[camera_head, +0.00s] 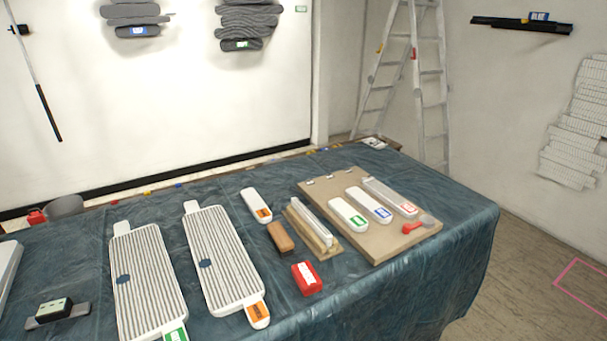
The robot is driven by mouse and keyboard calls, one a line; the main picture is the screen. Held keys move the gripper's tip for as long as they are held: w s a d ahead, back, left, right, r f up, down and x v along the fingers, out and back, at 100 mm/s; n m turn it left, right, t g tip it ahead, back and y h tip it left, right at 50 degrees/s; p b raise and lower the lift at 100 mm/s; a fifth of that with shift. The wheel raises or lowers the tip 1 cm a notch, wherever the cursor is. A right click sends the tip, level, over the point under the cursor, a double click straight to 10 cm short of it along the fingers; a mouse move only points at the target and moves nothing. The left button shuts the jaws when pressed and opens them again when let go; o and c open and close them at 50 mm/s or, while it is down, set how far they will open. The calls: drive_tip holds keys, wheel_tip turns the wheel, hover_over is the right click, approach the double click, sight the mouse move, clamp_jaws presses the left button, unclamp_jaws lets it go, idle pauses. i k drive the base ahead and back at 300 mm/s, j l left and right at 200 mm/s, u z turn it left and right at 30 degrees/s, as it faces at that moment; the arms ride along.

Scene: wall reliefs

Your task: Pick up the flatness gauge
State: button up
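I cannot tell for sure which object is the flatness gauge. A small dark device with a pale green top (54,309) sits on a grey bar on the blue-covered table, at the front left; its shape could fit a gauge. A red block with a white label (307,278) lies near the table's front middle. My gripper is not in view, so its state does not show.
Two ribbed white panels (222,257) lie between these. A brown block (280,237), a wooden holder (314,231) and a beige board (400,238) with labelled white pieces fill the right half. A stepladder (412,85) stands behind. The table's right corner is clear.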

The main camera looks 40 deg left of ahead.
sight(62, 309)
drive_tip(key=u, duration=2.85)
